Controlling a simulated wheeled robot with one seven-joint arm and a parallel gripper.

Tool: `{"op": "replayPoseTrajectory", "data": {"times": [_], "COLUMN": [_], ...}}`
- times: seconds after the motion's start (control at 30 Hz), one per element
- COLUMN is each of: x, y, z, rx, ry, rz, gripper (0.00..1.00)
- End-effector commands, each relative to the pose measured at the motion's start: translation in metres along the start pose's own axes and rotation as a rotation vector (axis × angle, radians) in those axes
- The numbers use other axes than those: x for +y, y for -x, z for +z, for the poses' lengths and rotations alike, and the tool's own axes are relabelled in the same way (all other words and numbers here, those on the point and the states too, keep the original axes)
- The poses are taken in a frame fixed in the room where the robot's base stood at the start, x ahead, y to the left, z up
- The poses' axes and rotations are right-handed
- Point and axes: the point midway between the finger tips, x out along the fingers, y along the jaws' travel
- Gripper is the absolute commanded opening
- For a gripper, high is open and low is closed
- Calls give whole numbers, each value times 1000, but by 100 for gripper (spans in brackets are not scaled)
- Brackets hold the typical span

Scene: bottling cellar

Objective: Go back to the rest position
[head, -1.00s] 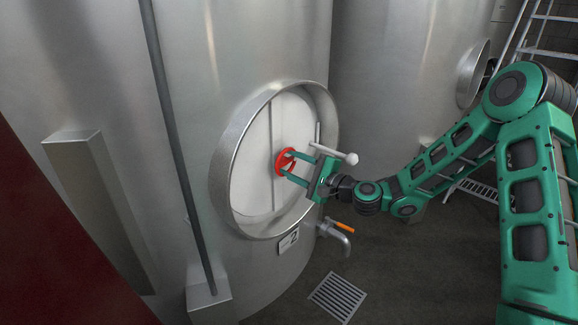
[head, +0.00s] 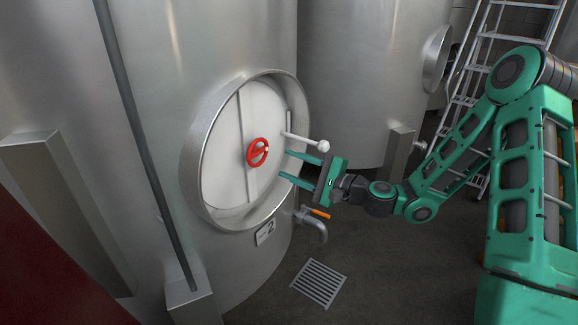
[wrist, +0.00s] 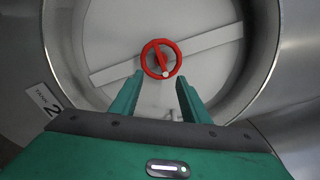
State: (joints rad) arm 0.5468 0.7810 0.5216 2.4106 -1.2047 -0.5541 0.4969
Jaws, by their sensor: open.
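My gripper (head: 303,168) is open and empty, to the right of the round tank door and apart from it. The red handwheel (head: 257,152) sits at the middle of the white door (head: 222,170), on a bar that crosses it. In the wrist view the red handwheel (wrist: 161,58) shows ahead, between and beyond my two fingertips (wrist: 158,95), with clear space around it. A pale rod with a white ball end (head: 322,146) sticks out from the door's right side, close to my upper finger.
Below the door are a tap with an orange handle (head: 320,213) and a number 2 plate (head: 265,232). A floor grate (head: 319,283) lies in front. A ladder (head: 490,75) stands behind my arm. A second tank (head: 350,70) is at the back. Dark floor is free at the lower middle.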

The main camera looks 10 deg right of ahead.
Motion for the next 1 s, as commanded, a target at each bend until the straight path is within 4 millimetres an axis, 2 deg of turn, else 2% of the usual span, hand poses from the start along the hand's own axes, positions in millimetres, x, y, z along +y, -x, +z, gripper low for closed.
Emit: {"op": "replayPoseTrajectory", "data": {"times": [0.17, 0.27, 0.37, 0.47, 0.6, 0.73, 0.87, 1.0], "x": [1, 10, 28, 50, 74, 85, 84, 74], "y": [0, 3, 12, 30, 66, 111, 162, 224], "z": [1, 6, 13, 14, 6, -7, -20, -29], "rx": [-3, -15, -37, -57, -68, -59, -32, 12], "ry": [14, 78, 200, 346, 525, 655, 749, 805], "rz": [10, 64, 173, 321, 534, 729, 916, 1105], "gripper": [42, 42, 42, 42, 42, 42, 42, 42]}}
